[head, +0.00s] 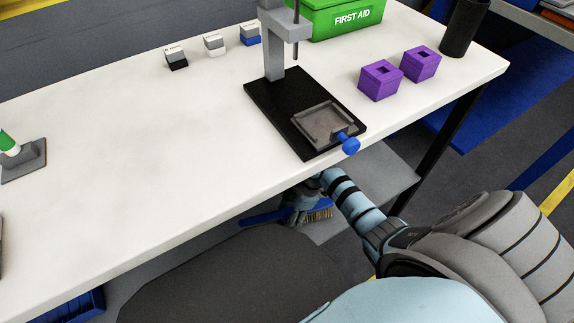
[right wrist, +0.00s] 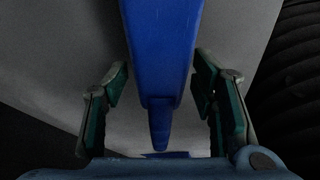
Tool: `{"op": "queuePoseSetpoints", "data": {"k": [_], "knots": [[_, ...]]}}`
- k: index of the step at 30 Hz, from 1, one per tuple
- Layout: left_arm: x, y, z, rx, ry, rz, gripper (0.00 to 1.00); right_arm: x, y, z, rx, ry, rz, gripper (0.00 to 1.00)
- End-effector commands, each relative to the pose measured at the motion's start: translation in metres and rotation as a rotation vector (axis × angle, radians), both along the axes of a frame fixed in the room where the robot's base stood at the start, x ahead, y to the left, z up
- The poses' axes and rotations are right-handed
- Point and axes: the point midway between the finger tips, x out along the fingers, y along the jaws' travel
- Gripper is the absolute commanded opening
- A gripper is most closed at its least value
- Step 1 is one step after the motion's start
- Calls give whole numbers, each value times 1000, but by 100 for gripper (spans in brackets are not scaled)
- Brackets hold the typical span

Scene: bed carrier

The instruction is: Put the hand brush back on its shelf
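The hand brush (head: 319,214) has a blue body and tan bristles. In the head view it shows below the bench's front edge, beside the grey lower shelf (head: 378,172), with its blue handle pointing left. My right gripper (head: 303,199) is at the brush and partly hidden by the bench edge. In the right wrist view the blue brush (right wrist: 160,45) lies between the two fingers of my right gripper (right wrist: 160,85). The fingers are spread on either side of it, with a narrow gap visible at the left. Whether the brush rests on the shelf cannot be told. My left gripper is out of view.
The white bench top (head: 150,130) lies above my right gripper. A black press stand (head: 280,115) with a blue knob sits near its front edge. Two purple blocks (head: 380,82), a green first aid box (head: 340,18) and a dark cylinder (head: 463,28) stand farther back. A dark table leg (head: 440,150) is at right.

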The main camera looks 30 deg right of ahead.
Motion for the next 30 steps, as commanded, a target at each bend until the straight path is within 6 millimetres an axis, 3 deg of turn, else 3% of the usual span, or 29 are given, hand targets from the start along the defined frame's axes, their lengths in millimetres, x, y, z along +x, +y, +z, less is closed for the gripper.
{"op": "queuePoseSetpoints", "data": {"k": [8,21,30], "knots": [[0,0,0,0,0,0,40,1,-3,7,-1,-4,0,52],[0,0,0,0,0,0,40,-10,-42,103,-3,-4,1,52],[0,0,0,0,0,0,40,-12,-44,112,0,-1,1,52]]}}
